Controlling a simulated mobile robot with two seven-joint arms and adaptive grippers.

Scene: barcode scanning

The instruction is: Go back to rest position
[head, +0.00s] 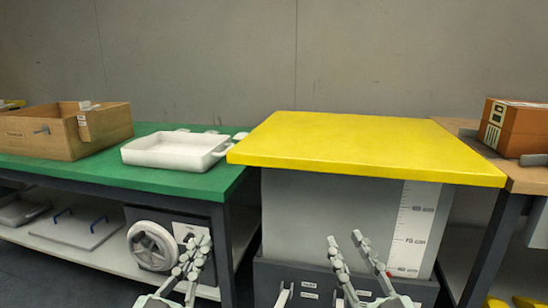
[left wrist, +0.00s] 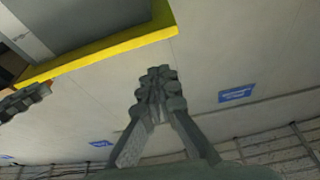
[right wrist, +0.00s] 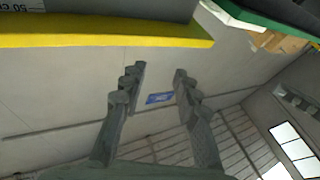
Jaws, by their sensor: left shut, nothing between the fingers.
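My left gripper (head: 190,262) is low at the front of the head view, in front of the green table's lower shelf. Its fingers are shut and empty, and they also show pressed together in the left wrist view (left wrist: 157,85). My right gripper (head: 347,242) is low in front of the grey cabinet under the yellow top. Its fingers are spread apart with nothing between them, as the right wrist view (right wrist: 156,85) also shows. Both grippers are apart from the tables.
A yellow tabletop (head: 360,142) stands ahead and is bare. To its left a green table (head: 185,182) bears a white tray (head: 170,152) and a wooden box (head: 40,135). At the right, an orange-brown box (head: 515,128) rests on a wooden table (head: 525,178).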

